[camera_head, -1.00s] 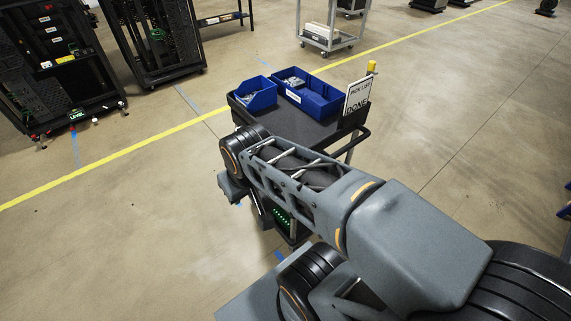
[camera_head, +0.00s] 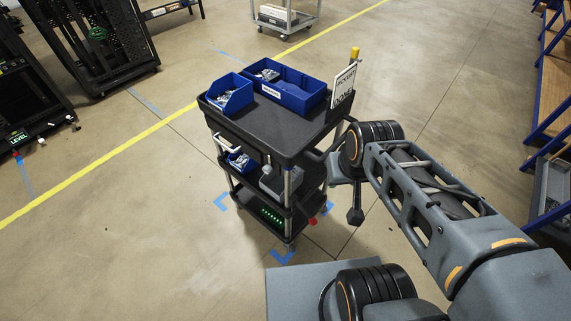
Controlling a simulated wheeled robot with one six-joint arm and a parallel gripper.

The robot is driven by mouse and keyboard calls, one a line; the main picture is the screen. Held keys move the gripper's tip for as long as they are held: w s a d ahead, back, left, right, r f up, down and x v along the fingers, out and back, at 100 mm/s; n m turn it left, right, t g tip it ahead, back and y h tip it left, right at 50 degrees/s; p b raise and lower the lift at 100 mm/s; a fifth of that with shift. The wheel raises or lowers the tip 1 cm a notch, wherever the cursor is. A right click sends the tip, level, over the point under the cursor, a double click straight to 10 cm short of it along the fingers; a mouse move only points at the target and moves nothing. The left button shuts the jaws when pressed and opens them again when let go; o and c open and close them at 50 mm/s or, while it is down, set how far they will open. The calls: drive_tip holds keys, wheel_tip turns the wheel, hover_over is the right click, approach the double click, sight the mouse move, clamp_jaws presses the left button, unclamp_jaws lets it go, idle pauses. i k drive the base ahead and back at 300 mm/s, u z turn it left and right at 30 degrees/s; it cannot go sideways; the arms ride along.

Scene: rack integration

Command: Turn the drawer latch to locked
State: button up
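A black cart (camera_head: 270,130) with several shelves stands in the middle of the head view. A pale handle (camera_head: 227,143) sticks out from its left front, below the top tray. A grey box-like unit (camera_head: 279,184) sits under the top at the right. I cannot make out a drawer latch or its position. My arm reaches in from the lower right, and its wrist is at the cart's right side. The dark end part hanging there seems to be my gripper (camera_head: 355,215). Its fingers are too small to read, and no held thing shows.
Two blue bins (camera_head: 287,86) and a sign (camera_head: 344,90) stand on the cart's top. A small blue bin (camera_head: 240,162) is lower down. Black racks (camera_head: 95,40) stand at the upper left, blue-framed shelving (camera_head: 550,90) at the right. Floor left of the cart is clear.

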sight(266, 169)
drive_tip(key=z, duration=0.1)
drive_tip(key=k, duration=0.55)
drive_tip(key=u, duration=0.6)
drive_tip(key=i, duration=1)
drive_tip(key=k, duration=0.55)
drive_tip(key=u, duration=1.15)
drive_tip(key=i, duration=0.35)
drive_tip(key=u, duration=0.45)
